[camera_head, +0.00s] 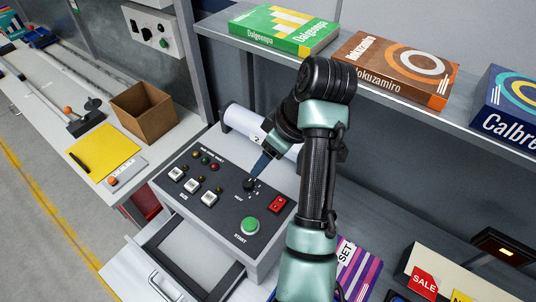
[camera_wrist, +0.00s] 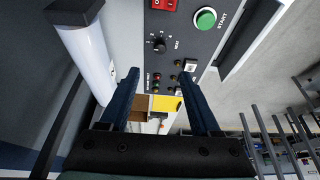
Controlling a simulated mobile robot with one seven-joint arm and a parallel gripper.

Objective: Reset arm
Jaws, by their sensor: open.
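My arm rises from the bottom of the head view and bends over the control panel (camera_head: 222,205). My gripper (camera_head: 257,172) points down close to the black rotary knob (camera_head: 249,184); whether it touches the knob is unclear there. In the wrist view my gripper (camera_wrist: 161,78) shows two dark blue fingers spread apart with nothing between them. The knob (camera_wrist: 158,45) shows ahead of the fingertips, apart from both. The green start button (camera_head: 250,224) and a red rocker switch (camera_head: 277,204) are beside the knob.
An open drawer (camera_head: 153,242) juts out below the panel. A white roll (camera_head: 240,117) lies behind it. Boxes, one of them green (camera_head: 284,28), stand on the shelf above. A cardboard box (camera_head: 142,112) and yellow paper (camera_head: 103,152) are on the left bench. The floor at left is clear.

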